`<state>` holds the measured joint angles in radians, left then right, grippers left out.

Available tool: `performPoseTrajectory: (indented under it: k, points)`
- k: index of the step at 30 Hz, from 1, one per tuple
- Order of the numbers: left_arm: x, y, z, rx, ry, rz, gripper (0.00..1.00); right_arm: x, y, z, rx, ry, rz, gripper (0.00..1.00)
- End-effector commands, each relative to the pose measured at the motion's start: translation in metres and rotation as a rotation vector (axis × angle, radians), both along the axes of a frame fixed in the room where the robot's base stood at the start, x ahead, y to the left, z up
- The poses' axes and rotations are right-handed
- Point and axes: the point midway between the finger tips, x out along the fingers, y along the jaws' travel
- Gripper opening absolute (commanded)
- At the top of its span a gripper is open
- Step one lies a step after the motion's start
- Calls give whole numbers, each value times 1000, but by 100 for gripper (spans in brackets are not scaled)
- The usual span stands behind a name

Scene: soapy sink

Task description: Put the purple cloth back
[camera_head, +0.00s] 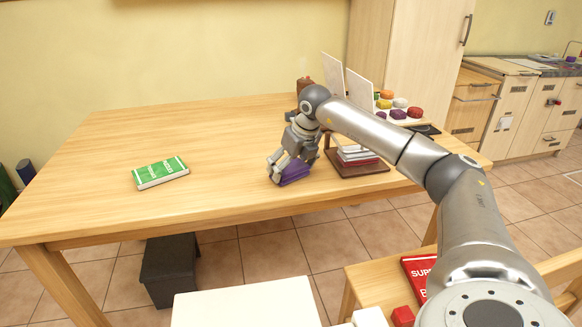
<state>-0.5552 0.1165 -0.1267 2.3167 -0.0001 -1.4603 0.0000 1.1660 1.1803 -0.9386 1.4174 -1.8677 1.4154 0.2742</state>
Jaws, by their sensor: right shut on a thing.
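The purple cloth (295,174) is a small folded stack low on the wooden table, near its front edge. My right gripper (276,173) is shut on it, with the fingers pointing down and to the left. Part of the cloth is hidden by the fingers. I cannot tell whether the cloth touches the table top. Just right of it is a dark wooden stand (362,169) holding a stack of folded white and reddish cloths (356,155). My left gripper is not in view.
A green-and-white packet (160,172) lies on the left of the wooden table (220,130). Small coloured items (398,108) and upright white panels stand behind my right arm. A red box (420,272) lies on a lower bench. The table's middle and left are mostly clear.

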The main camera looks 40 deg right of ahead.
Motion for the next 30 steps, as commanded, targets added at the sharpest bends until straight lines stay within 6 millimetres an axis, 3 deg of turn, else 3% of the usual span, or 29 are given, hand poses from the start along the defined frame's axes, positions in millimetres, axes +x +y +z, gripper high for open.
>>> performPoseTrajectory:
  k: [4, 5, 7, 20, 22, 30]
  points:
    - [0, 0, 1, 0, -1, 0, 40, 0, 0, -3, 0, 1, 0, 63]
    - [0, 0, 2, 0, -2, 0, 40, 0, 0, -3, 0, 0, 0, 91]
    - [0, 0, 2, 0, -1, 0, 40, 0, 0, -2, 0, 0, 0, 100]
    - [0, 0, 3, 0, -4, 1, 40, 0, 0, 1, 0, 0, 0, 100]
    - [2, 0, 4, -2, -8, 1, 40, -2, 0, 8, -1, -1, 0, 100]
    - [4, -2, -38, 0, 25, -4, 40, -22, 2, 59, -1, -4, 0, 100]
